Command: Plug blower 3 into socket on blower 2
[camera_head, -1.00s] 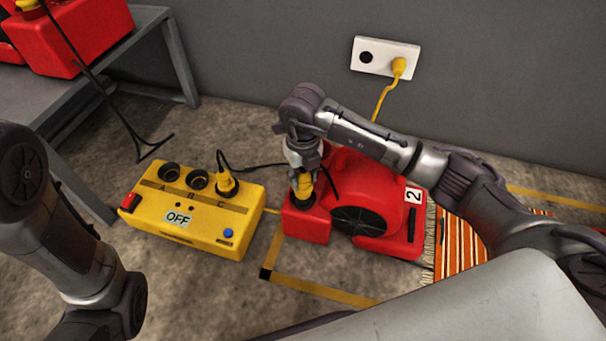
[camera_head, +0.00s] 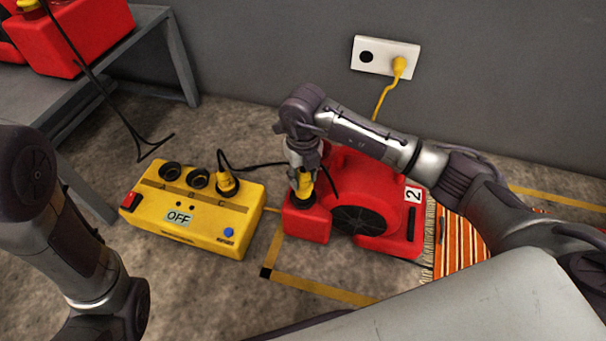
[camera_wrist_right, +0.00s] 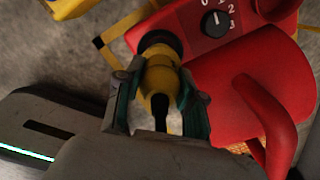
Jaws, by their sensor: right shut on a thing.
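The red blower 2 (camera_head: 345,215), with a "2" label, stands on the floor at the middle right of the head view. A red box part (camera_head: 306,224) at its left has a dark round socket, which shows as a black ring (camera_wrist_right: 160,39) in the wrist view. My right gripper (camera_head: 303,180) is shut on a yellow plug (camera_wrist_right: 162,78) with a black cable end. The plug's front is at the socket and appears to meet it; the depth of its seat is hidden. My left arm shows at the left edge, but its gripper is out of view.
A yellow power box (camera_head: 195,210) marked OFF has a yellow plug (camera_head: 227,183) in outlet C. A wall outlet (camera_head: 386,57) holds another yellow plug. Red machines (camera_head: 80,35) stand on a grey bench at the left, with a black cable hanging down. An orange striped rug (camera_head: 460,244) lies at right.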

